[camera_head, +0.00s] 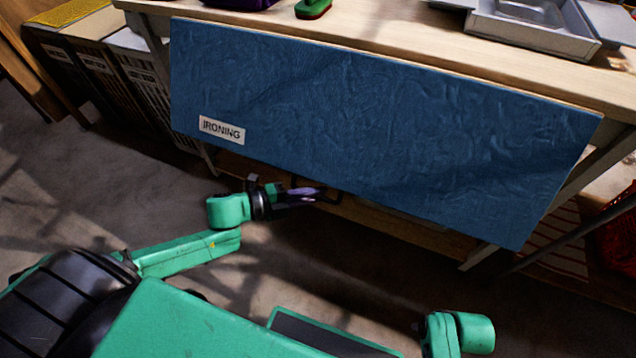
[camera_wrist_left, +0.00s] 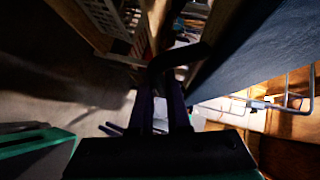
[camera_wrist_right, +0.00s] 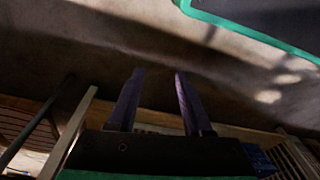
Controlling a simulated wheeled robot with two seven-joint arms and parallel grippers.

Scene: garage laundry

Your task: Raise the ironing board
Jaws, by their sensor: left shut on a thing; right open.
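The ironing board (camera_head: 380,130) is a blue, wrinkled panel with a white "IRONING" label (camera_head: 222,130). It hangs tilted down from the front edge of the wooden worktop. It also shows as a blue surface at the right of the left wrist view (camera_wrist_left: 250,60). My left gripper (camera_head: 300,195) is at the board's lower edge, shut on a dark handle (camera_head: 334,197); the handle curves above the fingers in the left wrist view (camera_wrist_left: 180,58). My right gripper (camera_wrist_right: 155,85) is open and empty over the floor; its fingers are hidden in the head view.
The worktop (camera_head: 400,52) bears a green-and-red brush (camera_head: 313,8) and a grey tray (camera_head: 535,28). Hampers (camera_head: 150,85) stand at the left. A red basket (camera_head: 610,235) is at the far right. A wire rack (camera_wrist_left: 270,103) is beside the board. Floor before the board is clear.

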